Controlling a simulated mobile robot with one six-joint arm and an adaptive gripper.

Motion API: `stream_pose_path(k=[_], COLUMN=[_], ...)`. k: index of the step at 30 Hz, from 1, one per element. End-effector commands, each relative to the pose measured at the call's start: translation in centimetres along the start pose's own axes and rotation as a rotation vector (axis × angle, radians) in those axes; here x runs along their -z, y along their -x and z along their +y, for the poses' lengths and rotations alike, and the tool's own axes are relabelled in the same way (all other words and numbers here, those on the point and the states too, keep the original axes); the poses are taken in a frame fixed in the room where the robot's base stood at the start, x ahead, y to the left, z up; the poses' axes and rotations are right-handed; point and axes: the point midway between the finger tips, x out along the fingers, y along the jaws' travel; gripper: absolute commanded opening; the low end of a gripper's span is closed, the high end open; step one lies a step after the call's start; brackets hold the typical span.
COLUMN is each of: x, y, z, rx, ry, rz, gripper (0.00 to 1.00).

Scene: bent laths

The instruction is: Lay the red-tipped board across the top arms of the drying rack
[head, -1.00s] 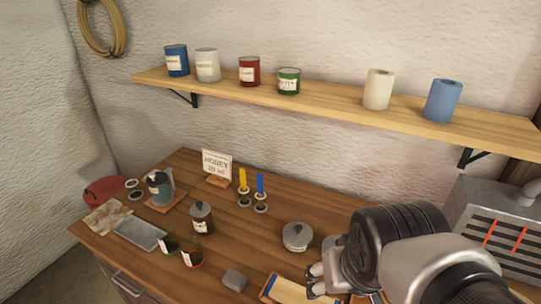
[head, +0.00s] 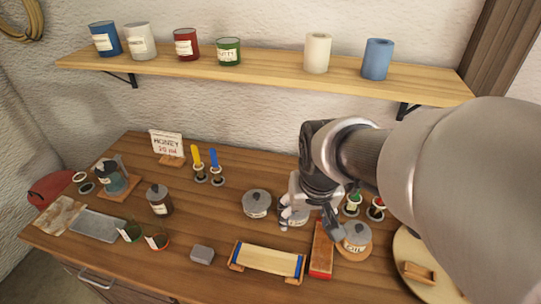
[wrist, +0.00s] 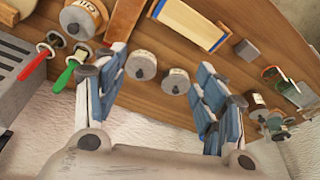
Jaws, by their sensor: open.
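My gripper (head: 308,214) is open and empty above the back middle of the workbench. In the wrist view its fingers (wrist: 160,70) stand wide apart, with two grey-lidded pots visible between and beyond them. A narrow reddish-brown wooden piece with a red near end (head: 321,250) lies on the bench, just in front and right of my gripper; I cannot tell surely that it is the red-tipped board. A pale board with blue ends (head: 268,259) lies left of it, on low wooden end pieces. I cannot make out a drying rack with top arms.
A lidded pot (head: 256,203) stands left of my gripper, and an oil pot (head: 357,237) right. Brushes with green and red handles (head: 376,208) stand behind it. A grey block (head: 202,254) lies front left. The wall shelf (head: 265,72) holds tins and rolls.

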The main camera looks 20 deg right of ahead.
Motion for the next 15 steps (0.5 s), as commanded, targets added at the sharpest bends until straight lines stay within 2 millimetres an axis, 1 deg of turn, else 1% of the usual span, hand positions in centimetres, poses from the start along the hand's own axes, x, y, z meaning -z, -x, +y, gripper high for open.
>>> stream_pose_path(k=[1,3,7,9,12,15], x=[0.8,1.9,3.2,3.6,3.8,3.8], y=[-1.1,-2.8,-6.1,-7.8,-9.7,-11.0], z=[1.1,2.5,5.2,6.6,8.2,9.2], rx=[-0.011,-0.023,-0.042,-0.050,-0.058,-0.063], ry=[-0.039,-0.088,-0.175,-0.215,-0.262,-0.290], rz=[-0.027,-0.049,-0.088,-0.106,-0.126,-0.136], gripper=[0.64,0.64,0.64,0.64,0.64,0.64])
